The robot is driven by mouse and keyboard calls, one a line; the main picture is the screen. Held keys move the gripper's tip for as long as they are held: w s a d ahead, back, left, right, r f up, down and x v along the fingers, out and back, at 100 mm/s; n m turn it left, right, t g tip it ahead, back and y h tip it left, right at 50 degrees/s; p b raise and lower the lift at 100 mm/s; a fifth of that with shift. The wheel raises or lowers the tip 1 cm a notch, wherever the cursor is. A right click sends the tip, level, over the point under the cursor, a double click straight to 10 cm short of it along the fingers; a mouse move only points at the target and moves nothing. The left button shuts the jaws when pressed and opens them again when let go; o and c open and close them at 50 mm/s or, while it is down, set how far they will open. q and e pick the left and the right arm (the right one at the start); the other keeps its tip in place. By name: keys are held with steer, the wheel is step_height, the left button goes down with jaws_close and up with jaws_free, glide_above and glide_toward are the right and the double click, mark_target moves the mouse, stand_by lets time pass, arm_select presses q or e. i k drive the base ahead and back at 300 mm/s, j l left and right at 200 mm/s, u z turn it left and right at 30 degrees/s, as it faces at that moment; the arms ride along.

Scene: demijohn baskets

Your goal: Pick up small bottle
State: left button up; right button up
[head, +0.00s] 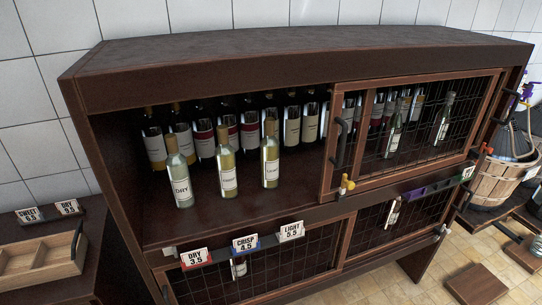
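Three pale bottles stand upright near the front of the open shelf: a left one (181,184), a middle one (227,173) and a right one (270,163). The left one's label reads DRY. I cannot tell which bottle the task means by small. Two more bottles, one clear (395,132) and one darker (442,122), show at the wire mesh of the upper right door. Rows of darker bottles (249,130) stand behind them, partly hidden. Neither of my grippers is in view.
The dark wooden cabinet (290,50) has a mesh door (415,120) covering its upper right side; the upper left is open. Price signs (245,243) line the front edge. A wooden tray (42,256) is at left, a basketed demijohn (510,150) at right.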

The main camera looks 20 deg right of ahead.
mark_target(176, 164)
steer(key=i+l+u, duration=0.15)
steer(key=l, duration=0.2)
steer(key=i+l+u, duration=0.15)
steer(key=l, duration=0.2)
steer(key=l+u, duration=0.15)
steer(key=l, duration=0.2)
steer(key=i+l+u, duration=0.15)
steer(key=l, duration=0.25)
